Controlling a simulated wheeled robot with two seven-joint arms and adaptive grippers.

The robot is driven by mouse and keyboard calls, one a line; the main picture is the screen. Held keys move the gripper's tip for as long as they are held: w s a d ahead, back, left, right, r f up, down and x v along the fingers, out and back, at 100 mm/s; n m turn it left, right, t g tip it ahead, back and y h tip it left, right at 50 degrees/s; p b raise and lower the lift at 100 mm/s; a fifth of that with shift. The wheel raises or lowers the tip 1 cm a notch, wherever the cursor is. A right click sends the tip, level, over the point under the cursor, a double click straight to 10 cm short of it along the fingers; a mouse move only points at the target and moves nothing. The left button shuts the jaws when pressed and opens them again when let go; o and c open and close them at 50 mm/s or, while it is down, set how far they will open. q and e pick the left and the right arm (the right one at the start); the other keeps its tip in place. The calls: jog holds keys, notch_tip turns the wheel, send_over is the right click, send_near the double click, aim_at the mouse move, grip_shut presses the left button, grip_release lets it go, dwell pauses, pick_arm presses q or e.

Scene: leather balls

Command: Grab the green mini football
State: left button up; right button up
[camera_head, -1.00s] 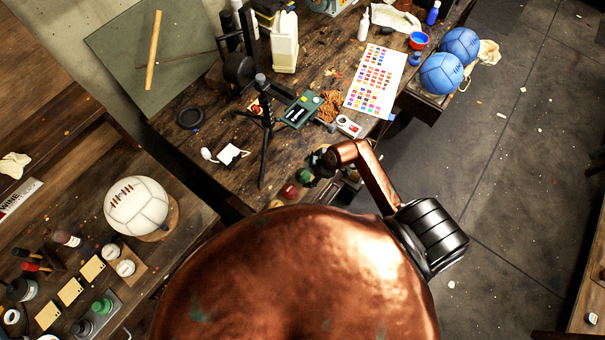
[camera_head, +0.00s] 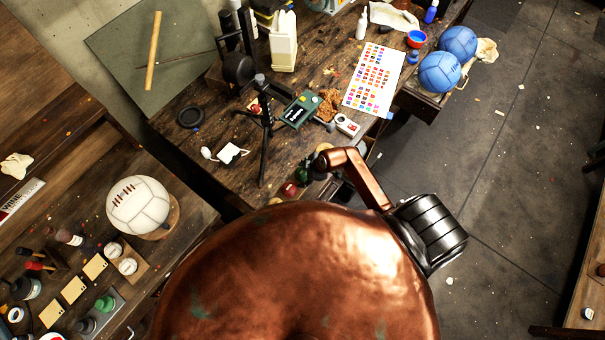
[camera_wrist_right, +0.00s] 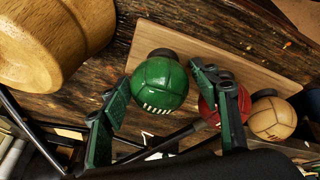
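In the right wrist view, the green mini football (camera_wrist_right: 160,83) has white lacing and sits by a wooden board (camera_wrist_right: 205,55). My right gripper (camera_wrist_right: 161,80) is open, with one green-and-black finger on each side of the ball. A gap shows between the ball and each finger, so it is not gripped. In the head view, the right gripper (camera_head: 308,168) is small and dark at the bench's near edge, and it is hard to tell from the green ball there. My left gripper is not in view.
A red ball (camera_wrist_right: 207,112) lies partly behind the right finger, with a tan ball (camera_wrist_right: 272,118) beside it. A round wooden object (camera_wrist_right: 50,40) is at upper left. In the head view, a black tripod (camera_head: 267,130) stands close to my right gripper. Blue balls (camera_head: 439,72) are farther off.

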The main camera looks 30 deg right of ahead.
jog(key=c, duration=0.9)
jog(key=shift+c, duration=0.3)
jog(key=shift+r, duration=0.15)
